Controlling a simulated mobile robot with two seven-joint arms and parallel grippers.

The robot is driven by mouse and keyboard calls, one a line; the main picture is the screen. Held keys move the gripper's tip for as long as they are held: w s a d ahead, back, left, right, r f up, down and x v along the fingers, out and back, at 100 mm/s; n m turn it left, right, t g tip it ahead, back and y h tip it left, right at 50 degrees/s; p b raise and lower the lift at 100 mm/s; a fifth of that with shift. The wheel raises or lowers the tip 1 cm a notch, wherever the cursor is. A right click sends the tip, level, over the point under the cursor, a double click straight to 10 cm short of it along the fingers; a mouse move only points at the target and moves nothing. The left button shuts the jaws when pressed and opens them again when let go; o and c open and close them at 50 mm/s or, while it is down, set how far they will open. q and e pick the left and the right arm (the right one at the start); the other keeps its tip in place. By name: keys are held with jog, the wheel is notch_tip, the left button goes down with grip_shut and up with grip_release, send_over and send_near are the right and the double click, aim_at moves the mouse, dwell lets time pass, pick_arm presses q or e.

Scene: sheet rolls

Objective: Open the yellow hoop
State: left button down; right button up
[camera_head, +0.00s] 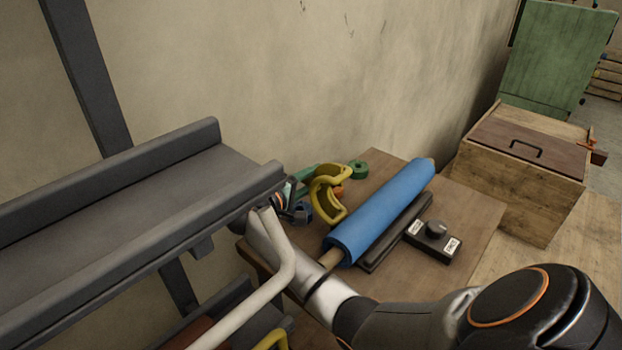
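A yellow hoop (328,190) shows in the head view at the back left of the wooden table, beside the end of the blue roll. It is a bent band with a gap visible between its sides; whether it is latched is too small to tell. A second yellow curved piece (273,341) shows partly at the bottom edge, cut off by the frame. My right arm comes in from the lower right, and my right gripper (284,207) is by the grey rail's end, just left of the hoop. Its fingers are small and partly hidden. My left gripper is not in view.
A blue roll (383,210) lies on the wooden table (476,207) beside a dark bar and a black box with a knob (436,231). Green tape (357,170) lies behind. The grey rail (130,210) fills the left. A wooden chest (518,172) stands at the right.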

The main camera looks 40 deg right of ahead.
aim_at(307, 182)
jog(key=o, duration=0.3)
jog(key=v, duration=0.7)
jog(key=shift+a, duration=0.3)
jog(key=shift+s, duration=0.1)
